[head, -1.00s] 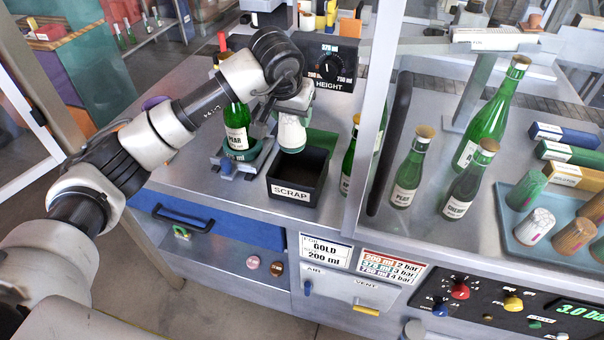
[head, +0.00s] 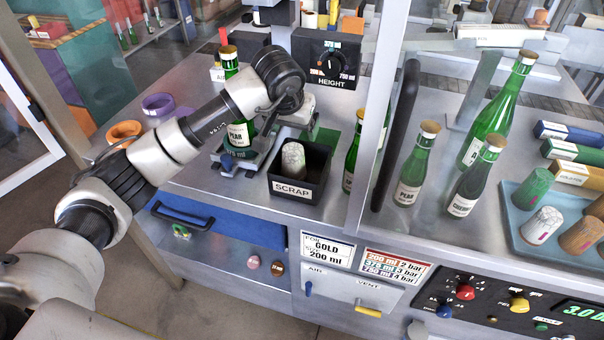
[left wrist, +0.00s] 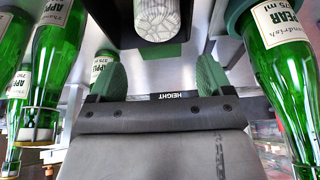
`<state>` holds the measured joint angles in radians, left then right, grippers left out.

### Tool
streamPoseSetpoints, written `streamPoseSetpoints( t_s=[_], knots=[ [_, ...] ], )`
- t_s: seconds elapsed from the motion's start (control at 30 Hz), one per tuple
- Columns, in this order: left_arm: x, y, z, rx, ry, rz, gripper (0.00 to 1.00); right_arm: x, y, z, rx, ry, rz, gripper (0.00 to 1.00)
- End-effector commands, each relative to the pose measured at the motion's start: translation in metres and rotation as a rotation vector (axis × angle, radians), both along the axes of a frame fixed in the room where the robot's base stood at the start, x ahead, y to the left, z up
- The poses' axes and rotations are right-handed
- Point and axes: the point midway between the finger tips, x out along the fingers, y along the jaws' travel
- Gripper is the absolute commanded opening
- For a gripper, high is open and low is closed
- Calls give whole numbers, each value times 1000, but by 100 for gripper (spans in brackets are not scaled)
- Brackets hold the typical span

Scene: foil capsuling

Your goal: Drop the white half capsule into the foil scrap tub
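The white half capsule (head: 293,160) is inside the black foil scrap tub (head: 292,189), labelled SCRAP. It looks upright, with its top near rim height; its base is hidden behind the tub's front wall. My left gripper (head: 298,116) is above and behind the tub, clear of the capsule; its fingertips are hard to make out there. In the left wrist view, its green-padded fingers (left wrist: 158,80) are spread apart with nothing between them. The capsule shows at the top of that view (left wrist: 157,18). My right gripper is not in view.
A green pear bottle (head: 238,130) stands on a holder left of the tub, beside my arm. Another bottle (head: 352,160) stands close on the right, near the upright frame post. A blue tray (head: 510,222) with several capsules lies at far right.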

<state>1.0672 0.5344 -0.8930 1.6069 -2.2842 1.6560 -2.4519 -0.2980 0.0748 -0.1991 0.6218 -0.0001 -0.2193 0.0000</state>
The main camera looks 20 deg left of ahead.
Motion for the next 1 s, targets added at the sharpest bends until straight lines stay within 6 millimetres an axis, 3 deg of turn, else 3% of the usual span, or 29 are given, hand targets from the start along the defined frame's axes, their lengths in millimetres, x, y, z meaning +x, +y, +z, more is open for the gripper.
streamPoseSetpoints(
  t_s=[0.33, 0.73, 1.0],
  knots=[
    [-3, 0, 9, 0, -4, 0, 80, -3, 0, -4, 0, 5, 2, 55],
    [-32, 3, 78, 1, -6, -1, 80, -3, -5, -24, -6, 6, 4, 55],
    [-41, 4, 99, 1, -1, 0, 80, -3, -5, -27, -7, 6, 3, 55]
  ],
)
